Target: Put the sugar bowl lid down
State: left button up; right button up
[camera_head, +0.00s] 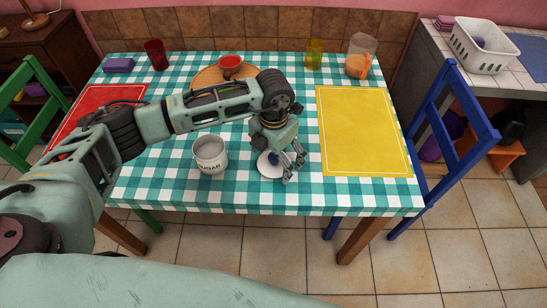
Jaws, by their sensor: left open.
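The sugar bowl (210,156) is a white pot with dark lettering, standing upright and open on the checkered table. The sugar bowl lid (268,170), white with a dark blue knob, lies on the table to the right of the bowl, near the front edge. My left gripper (293,172) is open, with its fingers at the right side of the lid. The gripper partly covers the lid, and I cannot tell whether a finger touches it. My right gripper is not in view.
A yellow placemat (362,131) lies to the right and a red placemat (104,97) to the left, partly behind my arm. A red bowl (230,64) on a round board, a red glass (156,54), a yellow glass (314,53) and a pitcher (360,54) stand at the back.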

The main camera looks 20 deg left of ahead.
aim_at(274, 156)
pick_arm(q)
jog(key=shift+r, duration=0.3)
notch_tip(274, 156, up, 12)
jog(key=shift+f+b, duration=0.15)
jog(key=shift+b, duration=0.25)
